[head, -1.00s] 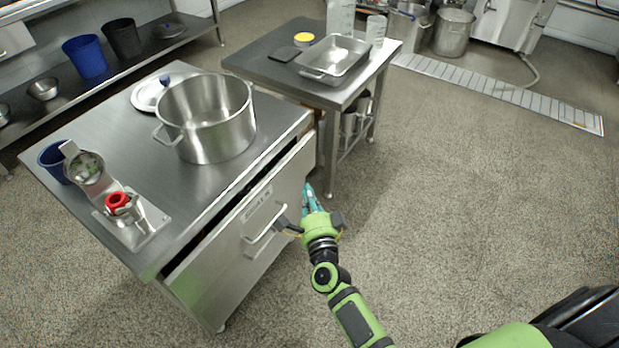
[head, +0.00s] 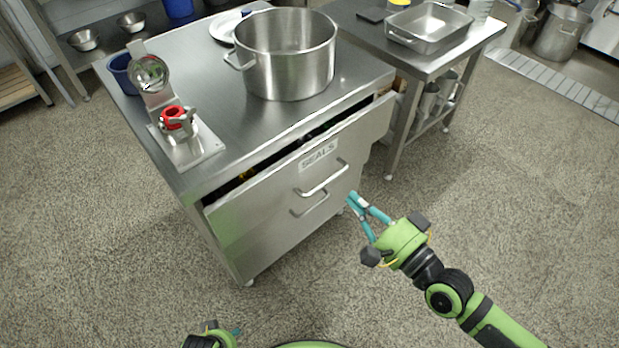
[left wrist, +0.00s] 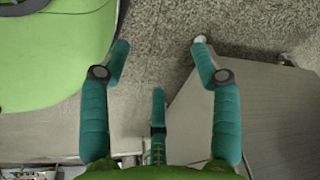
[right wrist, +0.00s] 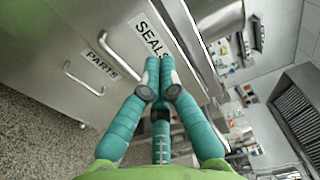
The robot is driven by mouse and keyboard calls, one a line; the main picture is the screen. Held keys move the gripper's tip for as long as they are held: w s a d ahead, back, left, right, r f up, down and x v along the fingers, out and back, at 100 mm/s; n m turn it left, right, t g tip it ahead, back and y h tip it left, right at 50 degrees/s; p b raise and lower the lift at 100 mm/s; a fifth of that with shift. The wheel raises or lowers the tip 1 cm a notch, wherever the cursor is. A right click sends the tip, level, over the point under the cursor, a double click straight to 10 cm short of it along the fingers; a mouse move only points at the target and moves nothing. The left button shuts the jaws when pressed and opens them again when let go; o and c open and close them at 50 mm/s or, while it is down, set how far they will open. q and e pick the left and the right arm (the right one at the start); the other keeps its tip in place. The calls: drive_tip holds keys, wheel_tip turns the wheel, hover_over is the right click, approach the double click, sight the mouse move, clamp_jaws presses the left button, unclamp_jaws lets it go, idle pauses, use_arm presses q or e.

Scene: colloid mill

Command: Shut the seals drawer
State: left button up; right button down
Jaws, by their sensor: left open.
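The seals drawer (head: 265,200) is a steel drawer front labelled SEALS, with a bar handle (head: 322,178). It stands partly out of the cabinet, with a dark gap along its top edge. Its label also shows in the right wrist view (right wrist: 150,38). My right gripper (head: 354,199) has its teal fingers together and empty, just right of the drawer front and apart from the handle. My left gripper (left wrist: 159,52) is open and empty in the left wrist view. Only a small part of it shows at the bottom of the head view.
The cabinet top (head: 225,110) carries a large pot (head: 285,60), a blue cup and a steel fixture with a red part (head: 175,117). A PARTS drawer (right wrist: 62,52) is below. A side table (head: 455,45) with a tray stands at the right. The floor in front is clear.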

approach(299, 158)
drive_tip(key=shift+g, duration=0.4)
drive_tip(key=x, duration=0.6)
drive_tip(key=shift+w+b, duration=0.25)
drive_tip(key=shift+b, duration=0.1)
drive_tip(key=shift+w+a, duration=0.2)
drive_tip(key=shift+w, duration=0.1)
use_arm(q)
drive_tip(key=shift+w+d+r, duration=0.1)
drive_tip(key=shift+w+r, duration=0.25)
drive_tip(key=shift+r, duration=0.3)
drive_tip(key=shift+w+d+r, duration=0.1)
drive_tip(key=shift+w+r, duration=0.2)
drive_tip(key=shift+r, duration=0.3)
drive_tip(key=shift+s, duration=0.1)
use_arm(e)
drive_tip(key=x, duration=0.5)
drive_tip(key=shift+r, duration=0.1)
use_arm(q)
drive_tip(key=shift+s+r, duration=0.15)
drive_tip(key=shift+r, duration=0.1)
use_arm(e)
drive_tip(key=shift+s+r+y, duration=0.1)
drive_tip(key=shift+r+y, duration=0.1)
drive_tip(key=shift+y, duration=0.1)
